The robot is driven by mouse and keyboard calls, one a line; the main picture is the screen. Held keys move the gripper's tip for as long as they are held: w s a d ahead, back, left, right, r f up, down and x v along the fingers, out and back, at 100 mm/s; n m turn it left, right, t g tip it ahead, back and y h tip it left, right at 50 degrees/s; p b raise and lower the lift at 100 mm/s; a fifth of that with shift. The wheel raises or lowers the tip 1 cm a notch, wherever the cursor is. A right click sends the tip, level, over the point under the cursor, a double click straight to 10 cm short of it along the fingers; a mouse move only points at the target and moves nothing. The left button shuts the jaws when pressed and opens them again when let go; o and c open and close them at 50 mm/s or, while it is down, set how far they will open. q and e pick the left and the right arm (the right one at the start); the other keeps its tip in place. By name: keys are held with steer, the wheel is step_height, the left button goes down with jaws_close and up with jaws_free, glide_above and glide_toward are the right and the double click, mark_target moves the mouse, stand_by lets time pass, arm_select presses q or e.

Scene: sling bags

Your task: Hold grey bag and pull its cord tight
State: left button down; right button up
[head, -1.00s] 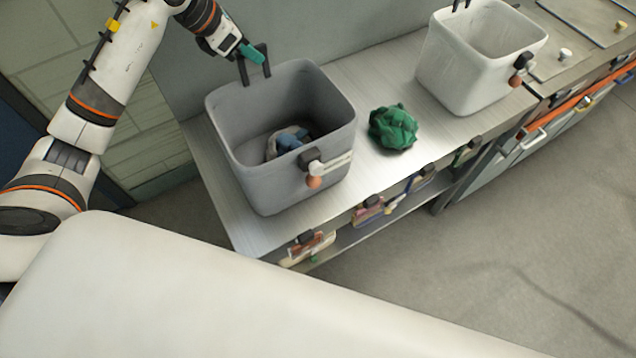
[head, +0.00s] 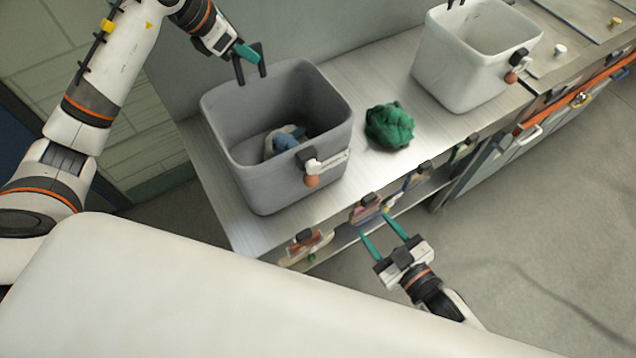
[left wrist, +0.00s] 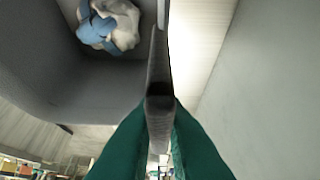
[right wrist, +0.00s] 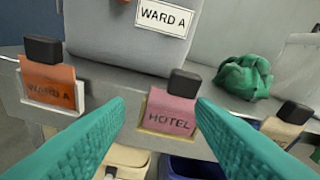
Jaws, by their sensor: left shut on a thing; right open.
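The grey bag (head: 262,180) stands open on the steel shelf, with blue and white cloth (head: 287,141) inside. My left gripper (head: 248,54) is shut on the dark loop handle (head: 250,74) at its back rim; the left wrist view shows the green fingers closed on a grey strap (left wrist: 158,75). On the bag's front are a black clip (head: 307,155), a white tag and an orange ball (head: 311,181), probably the cord's end. My right gripper (head: 381,234) is open and empty, low in front of the shelf edge, right of the ball. The right wrist view shows the tag (right wrist: 162,18) reading WARD A.
A green bundle (head: 389,126) lies right of the bag. A white bag (head: 467,75) stands further right. Tags hang on black clips along the shelf's front edge, including a pink HOTEL tag (right wrist: 171,113) ahead of my right fingers. Open floor lies to the right.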

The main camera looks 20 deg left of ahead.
mark_target(311, 179)
steer(key=s+a+r+n+y, duration=0.25)
steer(key=s+a+r, duration=0.2)
steer(key=r, duration=0.45)
steer(key=x, duration=1.1)
steer(key=shift+s+a+g+y, duration=0.15)
steer(key=shift+a+g+y, duration=0.1)
steer(key=shift+g+y, duration=0.15)
jaws_close()
